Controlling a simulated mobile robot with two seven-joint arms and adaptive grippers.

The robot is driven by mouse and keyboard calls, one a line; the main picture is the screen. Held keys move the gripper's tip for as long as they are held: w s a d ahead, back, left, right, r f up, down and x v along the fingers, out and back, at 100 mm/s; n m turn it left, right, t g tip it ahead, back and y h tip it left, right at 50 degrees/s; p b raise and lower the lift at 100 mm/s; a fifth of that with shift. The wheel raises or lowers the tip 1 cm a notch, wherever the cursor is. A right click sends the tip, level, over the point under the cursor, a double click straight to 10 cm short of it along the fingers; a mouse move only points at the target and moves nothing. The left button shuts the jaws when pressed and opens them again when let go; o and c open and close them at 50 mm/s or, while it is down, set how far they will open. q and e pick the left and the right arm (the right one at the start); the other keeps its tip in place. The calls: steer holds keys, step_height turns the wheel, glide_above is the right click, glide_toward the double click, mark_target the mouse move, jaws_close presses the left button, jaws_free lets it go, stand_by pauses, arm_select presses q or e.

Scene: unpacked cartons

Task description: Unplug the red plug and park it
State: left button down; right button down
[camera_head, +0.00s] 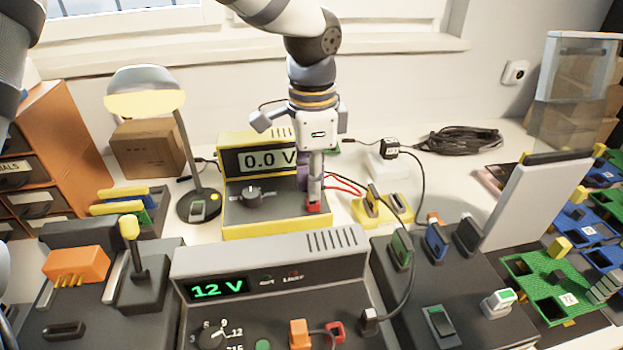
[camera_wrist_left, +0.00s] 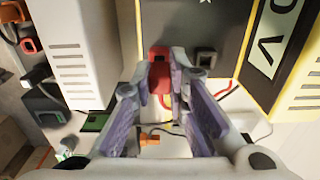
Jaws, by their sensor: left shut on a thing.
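My left gripper (camera_head: 314,200) points down at the front right of the yellow-framed meter (camera_head: 275,228), which reads 0.0 V. Its fingers are shut on the red plug (camera_wrist_left: 160,66); a bit of red (camera_head: 314,207) shows below the fingertips in the head view. The plug is at the meter's dark face, beside a dark socket (camera_wrist_left: 206,59). The fingers hide whether it is seated or just clear. Red leads (camera_head: 345,185) run right of the gripper. My right gripper is not in view.
A yellow holder (camera_head: 370,212) is right of the meter. A lamp (camera_head: 198,205) stands left. Black cables cross the table at right.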

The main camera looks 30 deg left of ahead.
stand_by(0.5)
arm_select(q)
steer(key=shift+f+p, duration=0.3)
steer(key=shift+f, duration=0.45)
stand_by(1.5)
steer(key=c, duration=1.5)
jaws_free()
step_height(320, 180, up, 12)
